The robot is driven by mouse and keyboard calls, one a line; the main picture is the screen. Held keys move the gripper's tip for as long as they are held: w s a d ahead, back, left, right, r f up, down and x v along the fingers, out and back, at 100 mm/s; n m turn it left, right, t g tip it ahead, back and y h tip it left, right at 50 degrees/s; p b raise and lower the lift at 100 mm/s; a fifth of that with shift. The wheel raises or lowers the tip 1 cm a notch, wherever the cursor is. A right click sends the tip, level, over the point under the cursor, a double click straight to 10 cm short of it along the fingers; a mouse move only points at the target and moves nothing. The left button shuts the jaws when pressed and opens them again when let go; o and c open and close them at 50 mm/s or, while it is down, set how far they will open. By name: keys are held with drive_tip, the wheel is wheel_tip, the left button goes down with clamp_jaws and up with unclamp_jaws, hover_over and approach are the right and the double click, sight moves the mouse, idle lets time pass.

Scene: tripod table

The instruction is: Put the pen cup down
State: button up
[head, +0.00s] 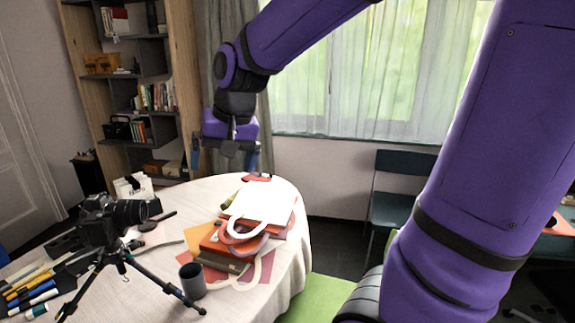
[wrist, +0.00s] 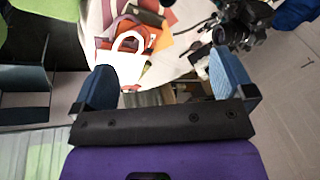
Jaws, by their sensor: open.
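The pen cup (head: 193,281), a dark grey cylinder, stands upright on the cloth-covered round table (head: 228,306) near its front, beside a tripod leg. No pens show sticking out of it. My gripper (head: 224,164) is open above the far side of the table, well apart from the cup. In the wrist view my gripper (wrist: 165,84) has its two blue fingers spread wide with nothing held between them. I cannot make out the cup for sure in the wrist view.
A camera (head: 110,218) on a black tripod stands left of the cup. A stack of folders and bags (head: 258,212) lies behind and right of it. Several pens and markers (head: 30,288) lie at the left. A chair (head: 398,190) stands beyond the table.

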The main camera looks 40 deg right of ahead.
drive_tip(key=s+d+r+n+t, duration=0.1)
drive_tip(key=s+n, duration=0.1)
drive_tip(key=s, duration=0.6)
drive_tip(key=s+d+r+n+t+h, duration=0.1)
drive_tip(key=s+r+n, duration=0.1)
drive_tip(key=s, duration=0.6)
drive_tip(key=shift+r+h, duration=0.25)
drive_tip(key=shift+h, duration=0.05)
